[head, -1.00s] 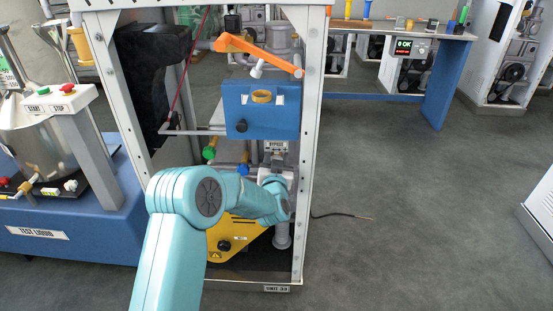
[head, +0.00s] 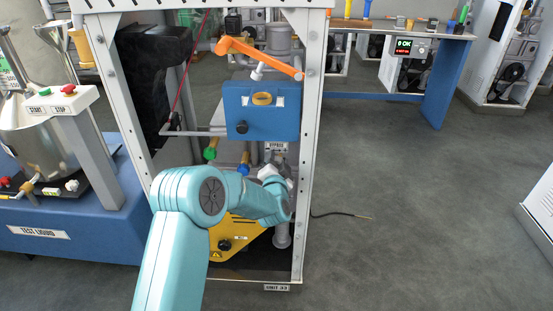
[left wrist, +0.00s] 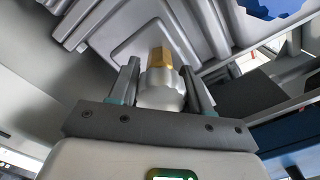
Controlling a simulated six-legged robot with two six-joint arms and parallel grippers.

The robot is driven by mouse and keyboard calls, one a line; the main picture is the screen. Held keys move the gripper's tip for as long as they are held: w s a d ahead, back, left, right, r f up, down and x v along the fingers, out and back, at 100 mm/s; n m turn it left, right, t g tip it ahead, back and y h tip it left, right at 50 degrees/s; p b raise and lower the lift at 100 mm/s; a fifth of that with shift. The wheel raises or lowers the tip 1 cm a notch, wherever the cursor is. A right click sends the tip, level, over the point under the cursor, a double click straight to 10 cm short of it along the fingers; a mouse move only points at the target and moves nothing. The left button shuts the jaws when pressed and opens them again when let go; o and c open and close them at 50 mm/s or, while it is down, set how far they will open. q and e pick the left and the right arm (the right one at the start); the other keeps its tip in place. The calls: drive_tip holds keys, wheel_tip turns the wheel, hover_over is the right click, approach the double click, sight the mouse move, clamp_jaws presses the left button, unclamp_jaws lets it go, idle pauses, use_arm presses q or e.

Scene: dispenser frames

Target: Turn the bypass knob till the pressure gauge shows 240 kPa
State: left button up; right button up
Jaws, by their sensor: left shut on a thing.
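In the head view my own arm and wrist hide the knob and the fingertips. I cannot make out a pressure gauge face or reading. My right gripper is not in view.
A blue box (head: 262,110) and an orange lever (head: 258,55) are above my wrist inside the frame. A green knob (head: 210,154) and a yellow panel (head: 236,236) are close to my arm. Frame posts (head: 308,150) stand at both sides. Open floor lies to the right.

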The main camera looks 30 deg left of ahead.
use_arm(q)
drive_tip(key=shift+w+d+r+m, duration=0.1)
drive_tip(key=shift+r+m, duration=0.1)
drive_tip(key=shift+m, duration=0.4)
drive_tip(key=shift+w+d+r+m, duration=0.1)
drive_tip(key=shift+r+m, duration=0.05)
drive_tip(key=shift+m, duration=0.45)
drive_tip(key=o, duration=1)
drive_tip(key=shift+o, duration=0.2)
drive_tip(key=shift+s+f, duration=0.1)
drive_tip(key=shift+f, duration=0.1)
drive_tip(key=p+v, duration=0.2)
drive_tip(key=v, duration=1.4)
drive_tip(key=shift+s, duration=0.25)
